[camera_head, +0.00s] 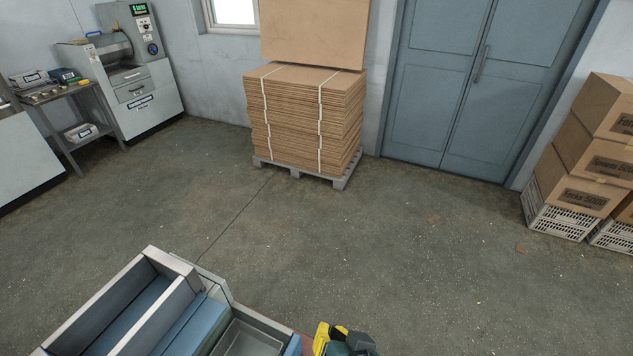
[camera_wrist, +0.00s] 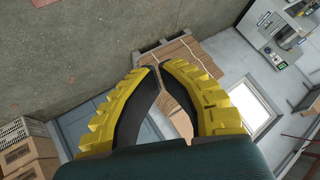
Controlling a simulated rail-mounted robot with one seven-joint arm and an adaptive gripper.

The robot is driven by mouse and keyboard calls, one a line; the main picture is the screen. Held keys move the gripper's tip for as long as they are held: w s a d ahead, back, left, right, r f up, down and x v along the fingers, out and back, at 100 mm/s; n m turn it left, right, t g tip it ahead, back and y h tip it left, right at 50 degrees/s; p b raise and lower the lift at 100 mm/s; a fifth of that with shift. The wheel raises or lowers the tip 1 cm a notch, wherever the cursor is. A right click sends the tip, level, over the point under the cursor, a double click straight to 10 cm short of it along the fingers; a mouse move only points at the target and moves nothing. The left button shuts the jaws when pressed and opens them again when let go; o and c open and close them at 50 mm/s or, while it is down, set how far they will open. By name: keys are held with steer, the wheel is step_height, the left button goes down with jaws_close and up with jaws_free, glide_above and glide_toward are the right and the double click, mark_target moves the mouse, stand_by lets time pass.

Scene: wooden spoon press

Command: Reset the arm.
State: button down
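My gripper (camera_wrist: 158,68) fills the lower middle of the wrist view, with two yellow ribbed fingers and black inner pads on a dark green body. Nothing is held; the cardboard seen through the slit is far behind. In the head view, a yellow and dark green part of my gripper (camera_head: 322,338) shows at the bottom edge, right of centre, and the rest is cut off.
A grey bench with trays (camera_head: 175,296) stands at the bottom left, close to my gripper. A strapped cardboard stack (camera_head: 305,115) on a pallet (camera_head: 340,181) stands at the back. Boxes (camera_head: 585,160) stand at right, a machine (camera_head: 125,90) at left. The middle floor is clear.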

steer(key=w+r+n+t, duration=0.1)
steer(key=w+r+t, duration=0.15)
steer(key=r, duration=0.45)
steer(key=w+r+t, duration=0.1)
steer(key=r+t, duration=0.2)
steer(key=r, duration=0.4)
steer(key=s+d+r+t+h, duration=0.1)
steer(key=s+r+t, duration=0.15)
steer(key=r, duration=0.45)
steer(key=s+d+r+n+t+h, duration=0.1)
steer(key=s+d+r+t+h, duration=0.15)
steer(key=r, duration=0.45)
steer(key=s+d+r+t+h, duration=0.1)
steer(key=s+r+t, duration=0.15)
steer(key=r, duration=0.45)
step_height(320, 180, up, 30)
steer(key=p, duration=3.1)
steer(key=shift+w+a, duration=0.3)
steer(key=shift+w, duration=0.1)
steer(key=shift+f+y, duration=0.1)
steer(key=shift+y, duration=0.15)
